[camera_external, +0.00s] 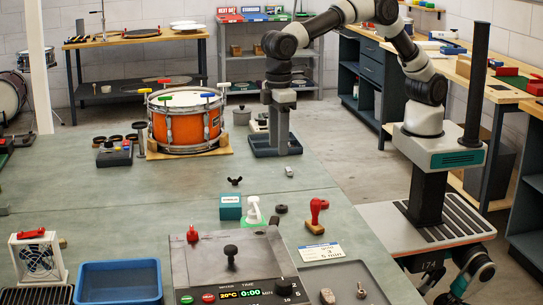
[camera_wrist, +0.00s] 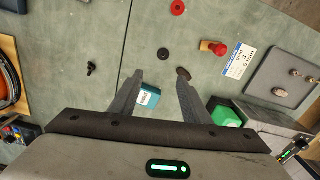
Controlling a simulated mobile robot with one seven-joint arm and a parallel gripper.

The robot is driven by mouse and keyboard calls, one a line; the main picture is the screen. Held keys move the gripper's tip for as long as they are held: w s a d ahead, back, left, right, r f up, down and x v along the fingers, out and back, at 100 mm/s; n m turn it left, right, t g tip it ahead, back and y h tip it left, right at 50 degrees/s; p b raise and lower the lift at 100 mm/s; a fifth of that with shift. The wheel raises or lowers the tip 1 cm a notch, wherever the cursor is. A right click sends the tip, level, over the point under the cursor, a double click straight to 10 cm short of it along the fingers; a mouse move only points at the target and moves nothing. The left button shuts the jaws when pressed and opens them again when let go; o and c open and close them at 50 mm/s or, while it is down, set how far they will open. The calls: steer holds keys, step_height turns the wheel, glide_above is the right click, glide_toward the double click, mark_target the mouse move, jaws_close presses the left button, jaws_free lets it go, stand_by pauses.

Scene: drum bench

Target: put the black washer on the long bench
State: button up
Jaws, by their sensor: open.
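A small black ring, which looks like the black washer (camera_external: 281,209), lies flat on the green-grey worktop (camera_external: 190,200). It also shows in the wrist view (camera_wrist: 162,54). A second dark round piece (camera_external: 274,220) lies close by; in the wrist view (camera_wrist: 184,73) it appears at the right fingertip, contact unclear. My gripper (camera_wrist: 160,76) is open and empty, its fingers apart above the worktop, with the washer beyond the tips. A long wood-topped bench (camera_external: 452,72) runs along the right wall; I cannot tell which surface is called the long bench.
A teal box (camera_external: 230,207), wing nut (camera_external: 235,180), green-and-white item (camera_external: 254,212) and red stamp (camera_external: 317,215) stand near the washer. A red ring (camera_wrist: 178,7) lies beyond. An orange drum (camera_external: 187,125) stands further back.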

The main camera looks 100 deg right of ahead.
steer(key=s+d+r+t, duration=0.2)
steer(key=s+d+r, duration=0.9)
steer(key=d+r, duration=0.1)
steer(key=s+d+r+t, duration=0.1)
steer(key=s+d, duration=0.2)
steer(key=s, duration=0.2)
steer(key=s+d+r+m+t, duration=0.1)
steer(key=s+d, duration=0.2)
steer(key=s, duration=0.2)
steer(key=shift+s, duration=0.4)
steer(key=shift+o, duration=0.8)
steer(key=s+d+f+t, duration=0.1)
steer(key=s+d+f, duration=0.1)
steer(key=s, duration=0.6)
steer(key=shift+d+f+m+t, duration=0.3)
steer(key=shift+d+f, duration=0.1)
steer(key=shift+f, duration=0.2)
